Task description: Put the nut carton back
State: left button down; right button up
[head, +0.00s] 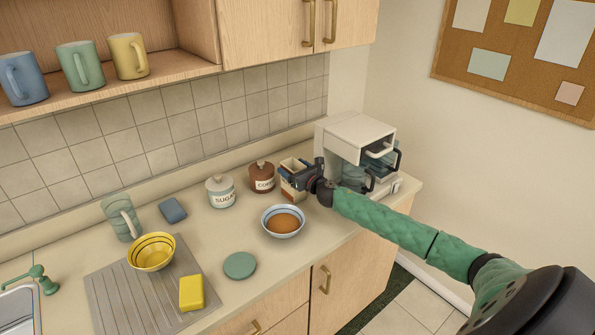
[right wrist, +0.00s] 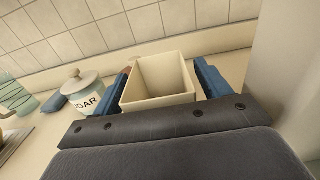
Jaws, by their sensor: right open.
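The nut carton (head: 288,191) is a small open-topped box on the counter, between the brown canister and the coffee machine. In the right wrist view the carton (right wrist: 158,84) looks upright, with its pale inside showing. My right gripper (head: 299,177) is at the carton and partly covers it. Its blue fingers stand open on either side of the carton; I cannot tell whether either touches it. My left gripper is not in view.
The coffee machine (head: 352,140) stands close on the right. The brown canister (head: 262,178), sugar jar (head: 220,192) and a bowl of brown contents (head: 283,222) are near on the left. A green round lid (head: 240,266) lies in front, with clear counter around it.

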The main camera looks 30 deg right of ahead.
jog(key=shift+r, duration=0.25)
pick_arm(q)
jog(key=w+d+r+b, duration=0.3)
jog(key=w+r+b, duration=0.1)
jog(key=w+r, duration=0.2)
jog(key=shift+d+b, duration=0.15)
jog(key=shift+b, duration=0.15)
pick_arm(e)
jog(key=s, duration=1.2)
jog(key=shift+d, duration=0.45)
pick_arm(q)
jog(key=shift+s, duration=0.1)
